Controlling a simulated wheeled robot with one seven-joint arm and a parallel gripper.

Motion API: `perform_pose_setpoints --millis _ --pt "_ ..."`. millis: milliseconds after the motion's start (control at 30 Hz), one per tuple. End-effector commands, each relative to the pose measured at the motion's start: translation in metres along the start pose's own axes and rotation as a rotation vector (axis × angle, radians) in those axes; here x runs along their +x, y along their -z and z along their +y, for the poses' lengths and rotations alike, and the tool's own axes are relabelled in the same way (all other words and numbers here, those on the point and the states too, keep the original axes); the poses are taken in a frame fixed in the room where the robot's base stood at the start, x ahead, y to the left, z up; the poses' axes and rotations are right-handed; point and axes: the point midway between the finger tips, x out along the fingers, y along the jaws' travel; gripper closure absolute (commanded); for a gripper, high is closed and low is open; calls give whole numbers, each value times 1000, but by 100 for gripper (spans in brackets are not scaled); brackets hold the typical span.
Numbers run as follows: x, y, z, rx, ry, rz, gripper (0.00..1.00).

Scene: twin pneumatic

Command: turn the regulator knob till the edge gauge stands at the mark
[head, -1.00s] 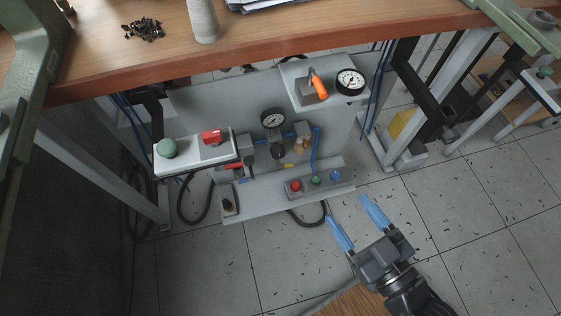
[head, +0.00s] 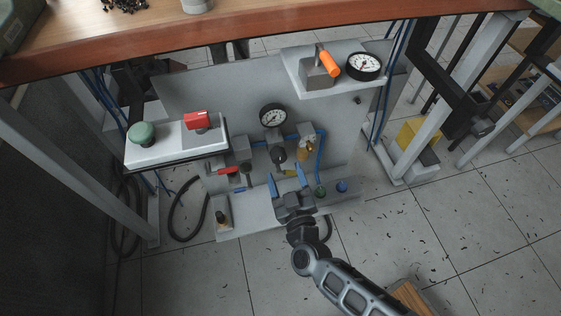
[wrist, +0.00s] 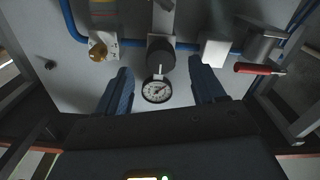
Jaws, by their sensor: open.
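The black regulator knob (head: 279,155) sits low on the grey panel, below a round gauge (head: 272,117). In the wrist view the knob (wrist: 160,55) and this gauge (wrist: 156,91) appear upside down, between my fingers' lines. A second round gauge (head: 365,66) stands at the right end of the upper shelf; I cannot tell from the frames which is the edge gauge. Needles and marks are too small to read surely. My gripper (head: 285,174) is open, its blue fingers just below and in front of the knob, with nothing visibly held.
A white box with green button (head: 142,133) and red switch (head: 200,120) juts out at left. An orange lever (head: 327,62) is on the upper shelf. The tabletop (head: 270,45) overhangs.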

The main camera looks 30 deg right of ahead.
Motion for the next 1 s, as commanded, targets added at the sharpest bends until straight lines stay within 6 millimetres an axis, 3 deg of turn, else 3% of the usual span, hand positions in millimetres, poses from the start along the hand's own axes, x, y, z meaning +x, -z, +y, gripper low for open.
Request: perform_pose_setpoints --millis 300,700,1000 --pt "45 -1 -1 1 1 2 31" --pt "53 0 0 0 2 0 31" --pt "53 0 0 0 2 0 59"
